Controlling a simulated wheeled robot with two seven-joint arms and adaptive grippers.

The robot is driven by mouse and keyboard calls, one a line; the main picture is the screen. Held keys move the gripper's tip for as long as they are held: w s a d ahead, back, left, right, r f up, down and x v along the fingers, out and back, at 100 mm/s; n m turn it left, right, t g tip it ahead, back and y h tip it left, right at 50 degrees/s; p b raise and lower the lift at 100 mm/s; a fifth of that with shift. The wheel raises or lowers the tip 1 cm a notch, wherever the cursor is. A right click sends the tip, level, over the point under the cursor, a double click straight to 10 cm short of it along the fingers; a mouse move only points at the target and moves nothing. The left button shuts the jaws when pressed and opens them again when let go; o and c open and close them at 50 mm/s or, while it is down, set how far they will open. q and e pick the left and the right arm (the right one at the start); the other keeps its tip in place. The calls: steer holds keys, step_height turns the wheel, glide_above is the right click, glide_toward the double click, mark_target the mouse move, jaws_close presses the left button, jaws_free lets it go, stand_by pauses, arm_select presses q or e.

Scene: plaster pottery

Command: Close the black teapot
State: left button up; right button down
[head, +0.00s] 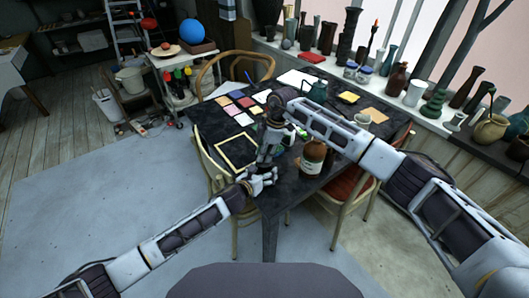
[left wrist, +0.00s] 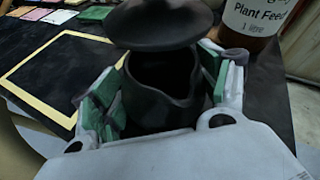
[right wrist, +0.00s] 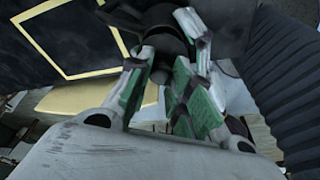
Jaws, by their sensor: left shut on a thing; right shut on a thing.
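The black teapot (left wrist: 160,105) stands upright with its dark mouth open in the left wrist view. My left gripper (head: 264,180) is shut on its body, with green-padded fingers on both sides. The black lid (left wrist: 160,24) hangs above the far part of the mouth, with a gap between lid and pot. My right gripper (head: 268,154) is above the left one and shut on the lid. In the right wrist view its fingers close around a dark part (right wrist: 165,42); the exact grip is hard to make out. In the head view the grippers mostly hide the teapot.
A brown Plant Feed bottle (head: 313,155) stands close to the right of the teapot on the dark table (head: 290,190). A yellow frame (head: 237,152) lies to the left. Chairs surround the table.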

arm_select(q)
steer(key=shift+f, duration=0.1)
arm_select(e)
steer(key=shift+f, duration=0.1)
stand_by(0.3)
steer(key=shift+f, duration=0.75)
arm_select(q)
steer(key=shift+s+f, duration=0.1)
arm_select(e)
steer(key=shift+f, duration=0.75)
stand_by(0.7)
steer(key=c, duration=1.2)
jaws_free()
steer(key=shift+r, duration=0.15)
steer(key=v, duration=1.1)
steer(key=shift+r, duration=0.35)
steer(key=shift+d, duration=0.1)
